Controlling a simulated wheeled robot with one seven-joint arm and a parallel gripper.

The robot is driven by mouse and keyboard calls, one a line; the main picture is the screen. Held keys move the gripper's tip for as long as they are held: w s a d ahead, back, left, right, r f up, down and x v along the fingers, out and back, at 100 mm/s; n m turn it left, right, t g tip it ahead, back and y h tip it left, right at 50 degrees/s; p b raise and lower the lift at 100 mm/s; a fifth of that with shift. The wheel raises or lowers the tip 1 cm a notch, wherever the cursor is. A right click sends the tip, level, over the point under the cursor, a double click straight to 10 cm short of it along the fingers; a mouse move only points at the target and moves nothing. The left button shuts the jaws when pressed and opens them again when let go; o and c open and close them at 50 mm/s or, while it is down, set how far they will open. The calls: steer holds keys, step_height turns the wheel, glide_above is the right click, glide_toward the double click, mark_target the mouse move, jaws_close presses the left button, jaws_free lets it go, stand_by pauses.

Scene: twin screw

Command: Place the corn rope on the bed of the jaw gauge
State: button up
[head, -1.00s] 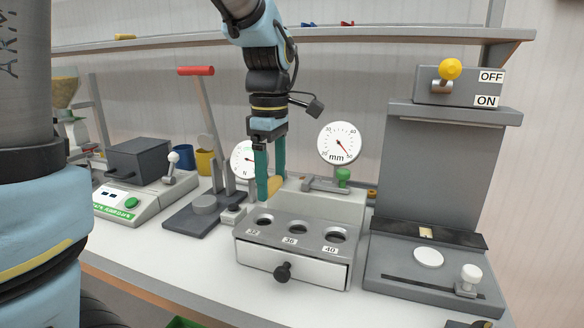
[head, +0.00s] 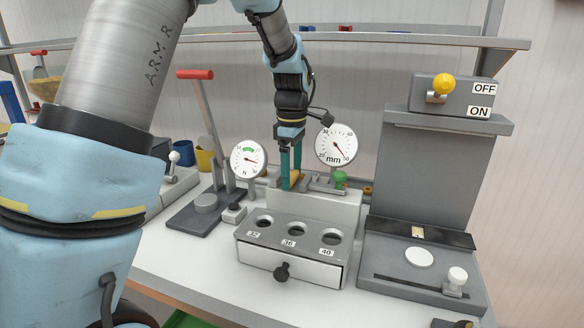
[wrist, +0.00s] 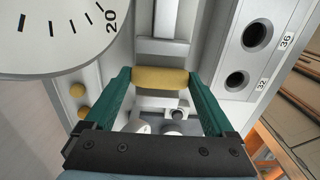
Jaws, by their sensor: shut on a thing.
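My gripper (head: 291,184) is shut on the corn rope, a short yellow-tan piece (head: 294,177). In the wrist view the rope (wrist: 160,77) lies crosswise between the green fingertips of my gripper (wrist: 158,72). The jaw gauge (head: 322,187) is the grey unit under the dial marked mm (head: 336,146). In the head view the gripper is at the left end of the gauge's top. In the wrist view grey metal parts of the gauge show beyond the rope. I cannot tell whether the rope touches the bed.
A block with holes marked 32, 36 and 40 (head: 256,234) stands in front of the gauge, with a drawer below. A lever press (head: 196,210) and a dial marked N (head: 248,159) are at left. A tall grey switch station (head: 433,180) is at right.

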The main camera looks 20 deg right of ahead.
mark_target(292, 178)
steer(key=shift+f, duration=0.1)
steer(key=shift+f, duration=0.1)
steer(key=o, duration=0.6)
step_height(292, 178, up, 12)
steer(key=b, duration=0.2)
steer(key=shift+r, duration=0.2)
